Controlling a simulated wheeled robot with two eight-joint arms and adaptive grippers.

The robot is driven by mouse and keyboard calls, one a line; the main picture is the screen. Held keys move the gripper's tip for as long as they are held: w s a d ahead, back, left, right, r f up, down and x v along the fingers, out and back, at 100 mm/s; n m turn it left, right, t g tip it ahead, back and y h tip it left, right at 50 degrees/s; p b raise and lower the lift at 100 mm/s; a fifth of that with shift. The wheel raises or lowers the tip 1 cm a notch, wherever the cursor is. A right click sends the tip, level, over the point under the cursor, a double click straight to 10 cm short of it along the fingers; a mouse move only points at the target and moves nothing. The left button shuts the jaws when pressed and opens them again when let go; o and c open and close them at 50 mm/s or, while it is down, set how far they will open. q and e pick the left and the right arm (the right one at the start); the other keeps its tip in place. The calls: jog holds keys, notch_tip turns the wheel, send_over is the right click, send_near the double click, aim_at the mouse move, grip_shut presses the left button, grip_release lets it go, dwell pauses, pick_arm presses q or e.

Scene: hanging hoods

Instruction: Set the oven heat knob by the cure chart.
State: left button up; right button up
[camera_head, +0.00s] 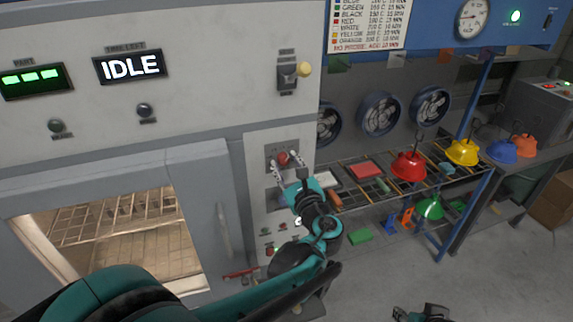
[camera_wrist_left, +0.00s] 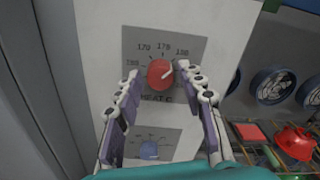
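The red heat knob (camera_head: 283,158) is on the oven's control panel. In the left wrist view the knob (camera_wrist_left: 160,74) sits on a grey dial plate (camera_wrist_left: 190,47) marked HEAT C, and its pale pointer aims up and right, towards the 180 side. My left gripper (camera_head: 287,160) is open, with a finger on either side of the knob; I cannot tell whether they touch it. The cure chart (camera_head: 370,28) hangs at the top, listing colours with heats and times in small, partly cut-off print. Part of my right gripper (camera_head: 422,314) shows at the bottom edge.
The oven display (camera_head: 130,66) reads IDLE. A lower blue knob (camera_wrist_left: 149,150) is below the heat knob. Red (camera_head: 408,167), yellow (camera_head: 462,152), blue (camera_head: 502,152) and orange (camera_head: 525,145) hoods are along the racks at right. The visible oven rack (camera_head: 130,218) looks empty.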

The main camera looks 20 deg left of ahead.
pick_arm(q)
jog(key=shift+s+d, duration=0.1)
jog(key=v, duration=1.1)
jog(key=shift+s+d, duration=0.2)
jog(key=shift+s, duration=0.1)
